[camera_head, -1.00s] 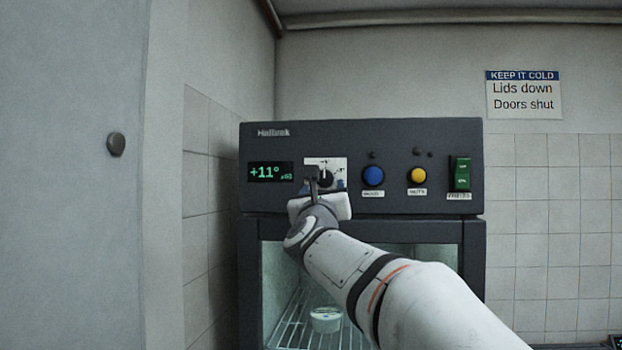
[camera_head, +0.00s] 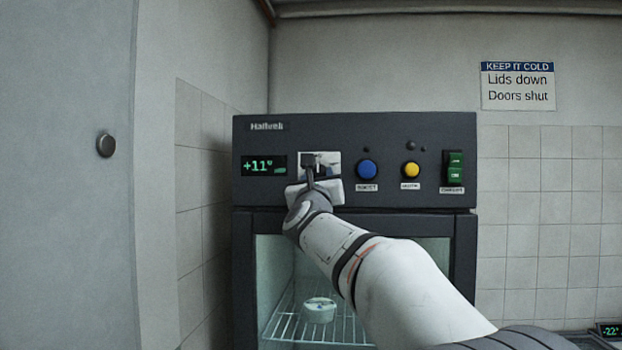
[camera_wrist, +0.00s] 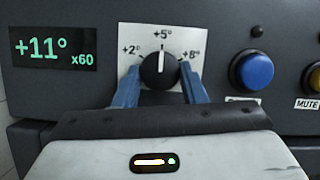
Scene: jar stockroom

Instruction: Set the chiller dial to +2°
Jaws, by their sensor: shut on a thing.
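The chiller dial (camera_wrist: 160,72) is a black round knob with a white pointer line, on a white plate marked +2°, +5° and +8°. In the wrist view its pointer stands straight up at +5°. My gripper (camera_wrist: 160,88) is shut on the dial, with one blue finger on each side of it. In the head view my gripper (camera_head: 318,172) covers most of the dial. The green display (camera_wrist: 42,48) left of the dial reads +11° with x60 beside it; it also shows in the head view (camera_head: 263,166).
Right of the dial are a blue button (camera_head: 367,170), a yellow button (camera_head: 411,170) and a green switch (camera_head: 455,167). Below the panel, a white tub (camera_head: 319,310) sits on a wire shelf behind the glass.

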